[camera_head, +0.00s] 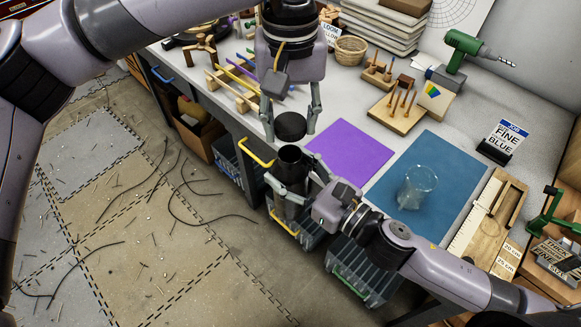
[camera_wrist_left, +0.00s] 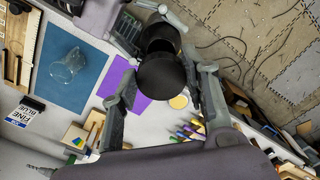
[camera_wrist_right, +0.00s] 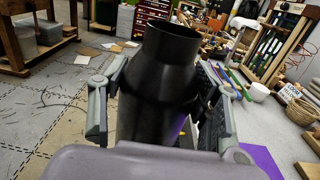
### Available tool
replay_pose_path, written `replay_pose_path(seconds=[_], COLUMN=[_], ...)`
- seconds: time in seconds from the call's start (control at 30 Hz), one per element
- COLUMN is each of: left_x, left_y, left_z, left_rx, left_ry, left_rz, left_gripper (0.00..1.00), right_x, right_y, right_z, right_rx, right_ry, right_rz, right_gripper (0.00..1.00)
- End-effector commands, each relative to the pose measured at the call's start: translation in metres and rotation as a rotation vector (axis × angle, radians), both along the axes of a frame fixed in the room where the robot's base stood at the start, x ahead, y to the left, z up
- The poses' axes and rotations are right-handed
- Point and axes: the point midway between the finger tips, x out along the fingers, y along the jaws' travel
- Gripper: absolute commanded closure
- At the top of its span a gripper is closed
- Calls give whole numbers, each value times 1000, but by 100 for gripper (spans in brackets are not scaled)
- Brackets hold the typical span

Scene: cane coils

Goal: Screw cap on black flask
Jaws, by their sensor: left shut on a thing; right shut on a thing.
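The black flask (camera_head: 290,178) is upright with its mouth open, held in my right gripper (camera_head: 291,186) in front of the bench edge. It fills the middle of the right wrist view (camera_wrist_right: 160,85), with a finger on each side. The black cap (camera_head: 290,125) is held in my left gripper (camera_head: 291,118), which points down above the flask. In the left wrist view the cap (camera_wrist_left: 161,78) sits between the fingers and partly overlaps the flask mouth (camera_wrist_left: 159,38). In the head view a gap shows between the cap and the flask rim.
A purple mat (camera_head: 350,150) and a blue mat (camera_head: 440,185) lie on the bench, with a clear glass beaker (camera_head: 416,187) on the blue one. Wooden peg racks (camera_head: 398,112) stand farther back. A yellow drawer handle (camera_head: 255,153) is close to the flask.

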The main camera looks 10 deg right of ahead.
Motion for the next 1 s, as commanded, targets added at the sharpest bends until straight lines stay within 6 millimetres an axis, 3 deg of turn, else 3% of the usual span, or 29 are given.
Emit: replay_pose_path(seconds=[0.5, 1.0], left_x=[0, -2], left_y=[1, 0], left_z=[-38, -39], left_rx=[0, 1], left_ry=[0, -2], left_rz=[1, 1], left_gripper=[69, 69], right_x=[0, 0], right_y=[0, 0], right_z=[1, 1], right_rx=[1, 1], right_ry=[-3, -3], right_rz=[1, 1], right_gripper=[100, 100])
